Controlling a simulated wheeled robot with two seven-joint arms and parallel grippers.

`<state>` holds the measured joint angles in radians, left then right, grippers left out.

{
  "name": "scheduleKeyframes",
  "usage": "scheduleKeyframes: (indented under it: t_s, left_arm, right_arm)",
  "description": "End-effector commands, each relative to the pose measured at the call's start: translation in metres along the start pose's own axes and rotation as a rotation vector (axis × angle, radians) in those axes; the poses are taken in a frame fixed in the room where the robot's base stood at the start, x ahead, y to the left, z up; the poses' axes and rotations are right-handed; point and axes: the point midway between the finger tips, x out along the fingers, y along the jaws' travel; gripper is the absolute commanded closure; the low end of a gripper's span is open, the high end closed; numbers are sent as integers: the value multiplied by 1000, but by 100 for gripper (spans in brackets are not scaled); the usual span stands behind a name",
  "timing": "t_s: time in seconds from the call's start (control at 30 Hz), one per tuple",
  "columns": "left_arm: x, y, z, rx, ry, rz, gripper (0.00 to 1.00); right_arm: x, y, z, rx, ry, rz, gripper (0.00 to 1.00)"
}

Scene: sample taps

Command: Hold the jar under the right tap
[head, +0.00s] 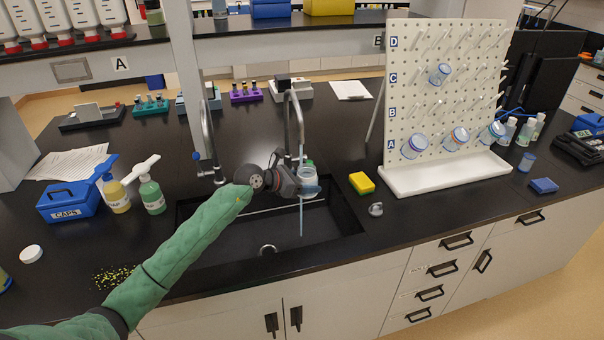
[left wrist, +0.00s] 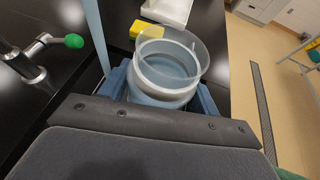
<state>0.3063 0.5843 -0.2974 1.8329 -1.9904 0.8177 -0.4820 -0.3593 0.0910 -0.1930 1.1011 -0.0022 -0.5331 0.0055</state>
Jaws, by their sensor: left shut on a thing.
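My left gripper (head: 300,182) is shut on the clear jar (head: 309,175), over the sink's right part. The jar is upright or nearly so, its mouth open upward in the left wrist view (left wrist: 168,65). The right tap (head: 298,115) arches above it; its green-tipped handle (left wrist: 73,41) shows in the left wrist view. A pale blue water stream (head: 301,218) runs down into the sink. In the left wrist view the stream (left wrist: 96,35) passes left of the jar's rim, apart from its mouth. I cannot tell how much the jar holds. My right gripper is not in view.
The left tap (head: 207,130) has a blue handle. A yellow sponge (head: 361,183) and small clear stopper (head: 376,209) lie right of the sink. The white pegboard rack (head: 437,100) stands farther right. Bottles and a blue caps box (head: 68,203) stand left.

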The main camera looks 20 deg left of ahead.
Motion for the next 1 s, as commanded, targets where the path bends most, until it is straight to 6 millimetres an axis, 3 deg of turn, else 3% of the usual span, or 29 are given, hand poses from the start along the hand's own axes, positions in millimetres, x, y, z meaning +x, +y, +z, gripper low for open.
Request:
scheduleKeyframes:
  t_s: [1.0]
  left_arm:
    - [-22, -67, 18, 1, 0, 0, 61]
  right_arm:
    - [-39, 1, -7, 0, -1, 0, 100]
